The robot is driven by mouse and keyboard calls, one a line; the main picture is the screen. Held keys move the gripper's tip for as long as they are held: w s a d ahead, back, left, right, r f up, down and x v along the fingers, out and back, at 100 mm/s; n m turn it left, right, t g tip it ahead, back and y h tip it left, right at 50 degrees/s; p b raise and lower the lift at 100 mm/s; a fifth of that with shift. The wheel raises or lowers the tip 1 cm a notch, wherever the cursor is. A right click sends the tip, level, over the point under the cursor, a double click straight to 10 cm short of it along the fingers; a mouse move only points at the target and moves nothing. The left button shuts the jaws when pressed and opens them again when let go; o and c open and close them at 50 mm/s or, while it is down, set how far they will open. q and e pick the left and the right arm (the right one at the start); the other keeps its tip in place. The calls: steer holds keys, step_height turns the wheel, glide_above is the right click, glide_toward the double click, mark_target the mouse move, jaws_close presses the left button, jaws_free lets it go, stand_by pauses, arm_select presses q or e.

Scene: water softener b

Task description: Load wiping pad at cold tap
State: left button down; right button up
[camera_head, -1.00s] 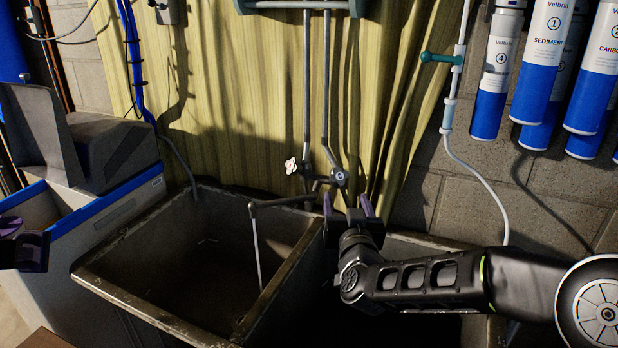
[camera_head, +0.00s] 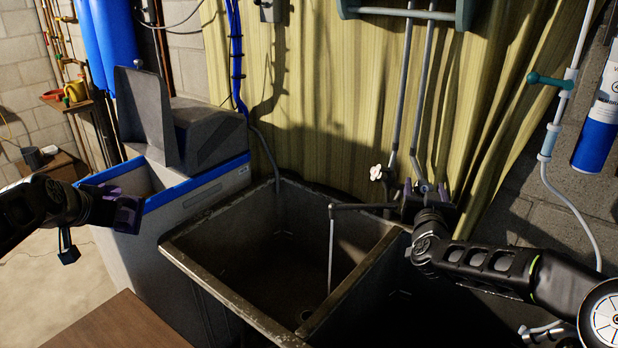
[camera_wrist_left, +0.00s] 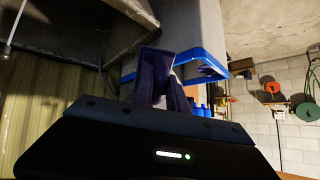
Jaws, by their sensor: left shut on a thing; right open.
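A tap (camera_head: 376,173) with a white handle stands at the left of two supply pipes behind the sink. A second handle at the right pipe is mostly hidden by my right gripper (camera_head: 427,192), which is open with its purple fingers around or just in front of it. A dark spout (camera_head: 362,206) runs left from the taps, and a thin stream of water (camera_head: 331,250) falls from it. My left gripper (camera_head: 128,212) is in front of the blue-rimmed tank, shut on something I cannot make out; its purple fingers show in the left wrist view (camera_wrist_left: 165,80). I cannot identify the wiping pad.
The sink (camera_head: 215,292) has a worn rim and a deep left basin. A grey tank with a blue rim (camera_head: 205,193) and raised lid (camera_head: 147,112) stands left of it. A wooden top (camera_head: 118,325) is at the front.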

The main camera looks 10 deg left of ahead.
steer(key=shift+c, duration=0.2)
jaws_close()
arm_select(q)
steer(key=shift+f+b, duration=0.65)
steer(key=shift+f, duration=0.05)
arm_select(e)
steer(key=shift+a+f+m+h, duration=0.1)
steer(key=shift+m+h, duration=0.6)
steer(key=shift+m, duration=0.3)
arm_select(q)
steer(key=shift+f, duration=0.15)
arm_select(e)
steer(key=shift+m+g+h, duration=0.3)
steer(key=shift+m, duration=1)
steer(key=shift+o, duration=0.2)
jaws_free()
